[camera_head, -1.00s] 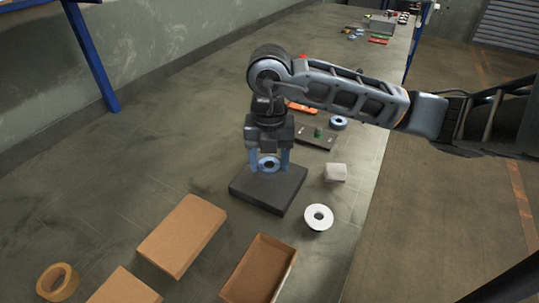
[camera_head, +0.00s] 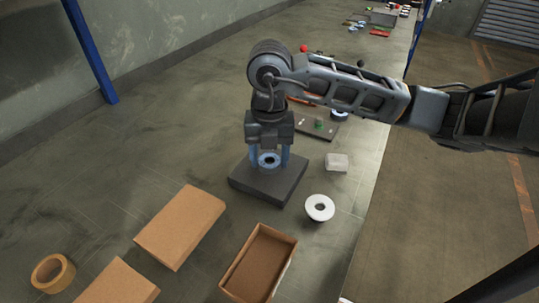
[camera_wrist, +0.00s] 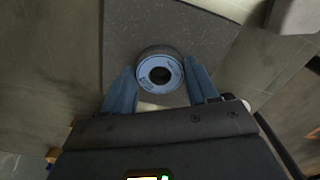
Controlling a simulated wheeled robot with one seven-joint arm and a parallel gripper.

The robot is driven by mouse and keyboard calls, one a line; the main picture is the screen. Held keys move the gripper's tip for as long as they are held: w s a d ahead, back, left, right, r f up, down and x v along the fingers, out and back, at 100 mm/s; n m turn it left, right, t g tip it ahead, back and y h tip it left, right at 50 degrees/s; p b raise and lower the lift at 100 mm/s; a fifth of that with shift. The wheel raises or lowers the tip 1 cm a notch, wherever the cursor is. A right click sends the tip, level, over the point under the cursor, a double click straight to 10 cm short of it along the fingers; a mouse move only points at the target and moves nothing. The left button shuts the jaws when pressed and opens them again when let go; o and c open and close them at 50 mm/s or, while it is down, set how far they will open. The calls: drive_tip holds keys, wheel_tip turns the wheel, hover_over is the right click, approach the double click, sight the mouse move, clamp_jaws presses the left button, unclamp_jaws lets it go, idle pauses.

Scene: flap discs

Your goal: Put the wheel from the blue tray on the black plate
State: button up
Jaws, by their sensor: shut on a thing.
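My gripper (camera_head: 269,163) points down over the black plate (camera_head: 262,188) and is shut on a blue wheel (camera_head: 269,159) with a dark centre hole. In the wrist view the wheel (camera_wrist: 160,72) sits between the two blue fingers (camera_wrist: 163,88), with the plate (camera_wrist: 118,40) behind it. The wheel is over the plate's far half, close to its surface. I cannot tell whether it touches the plate. I cannot make out a blue tray in these views.
A white wheel (camera_head: 320,208) and a pale block (camera_head: 336,162) lie right of the plate. A dark board with a green knob (camera_head: 319,125) lies behind.

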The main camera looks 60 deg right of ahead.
drive_tip(key=shift+f, duration=0.15)
drive_tip(key=o, duration=1.2)
drive_tip(key=shift+r+p, duration=1.75)
drive_tip(key=shift+r, duration=1.8)
